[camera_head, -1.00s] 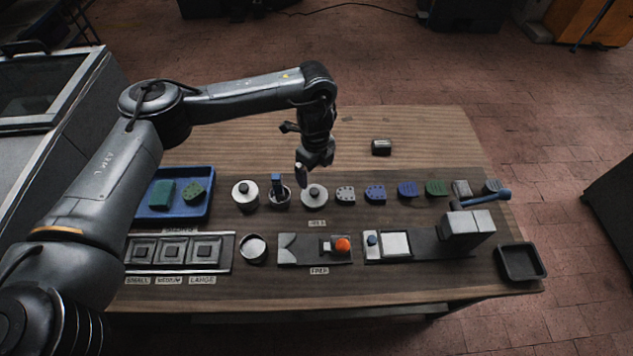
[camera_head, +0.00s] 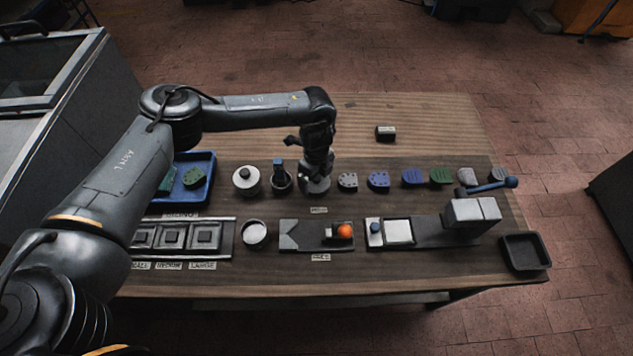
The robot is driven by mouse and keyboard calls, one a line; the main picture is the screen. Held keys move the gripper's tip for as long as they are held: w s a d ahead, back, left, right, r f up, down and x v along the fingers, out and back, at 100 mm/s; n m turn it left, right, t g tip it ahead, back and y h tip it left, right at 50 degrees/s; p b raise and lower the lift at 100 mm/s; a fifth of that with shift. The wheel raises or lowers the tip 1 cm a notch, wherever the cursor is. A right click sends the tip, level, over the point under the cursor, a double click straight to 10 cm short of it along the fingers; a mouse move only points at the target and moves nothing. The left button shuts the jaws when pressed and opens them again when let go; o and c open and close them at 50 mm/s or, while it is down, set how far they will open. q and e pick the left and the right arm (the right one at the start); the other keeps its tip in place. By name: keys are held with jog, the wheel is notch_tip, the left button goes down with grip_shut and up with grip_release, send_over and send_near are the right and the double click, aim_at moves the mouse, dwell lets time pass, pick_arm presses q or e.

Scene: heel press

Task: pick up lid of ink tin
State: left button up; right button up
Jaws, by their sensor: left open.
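A round silver tin with a lid (camera_head: 317,189) stands on the table in the middle of the row, behind a small label. I take it for the ink tin; the label is too small to read. My left gripper (camera_head: 314,178) points down right over this lid and hides most of its top. The gripper is open. I cannot tell whether its fingers are around the lid's knob or touch the lid. My right gripper is not in view.
An open round dish (camera_head: 254,234) and a press (camera_head: 470,213) are nearer the front.

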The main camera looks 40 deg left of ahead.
pick_arm(q)
jog(key=shift+f, duration=0.1)
jog(key=c, duration=0.5)
